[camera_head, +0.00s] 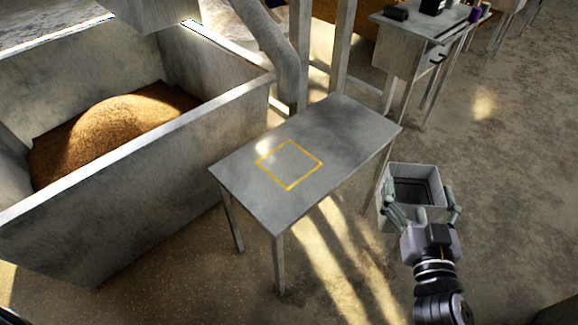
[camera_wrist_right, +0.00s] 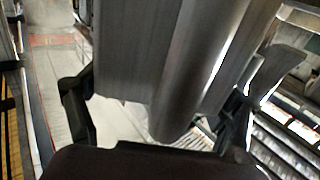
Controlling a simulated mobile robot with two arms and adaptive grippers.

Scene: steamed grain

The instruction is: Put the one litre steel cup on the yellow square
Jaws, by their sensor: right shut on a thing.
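The steel cup (camera_head: 412,188) shows in the head view as a square, open-topped grey vessel, right of the small table. My right gripper (camera_head: 424,211) is shut on it, with fingers along its near sides. In the right wrist view the grey metal cup (camera_wrist_right: 130,60) fills the upper middle, with a rounded bar running down between the gripper's fingers (camera_wrist_right: 160,120). The yellow square (camera_head: 289,164) is a thin outline on the table top and is empty. My left gripper is not in view.
The small grey table (camera_head: 345,122) is bare apart from the outline. A large grey bin (camera_head: 225,125) with brown grain (camera_head: 125,125) stands at left. Another table (camera_head: 420,28) with small items stands at the back right. Posts rise behind the small table.

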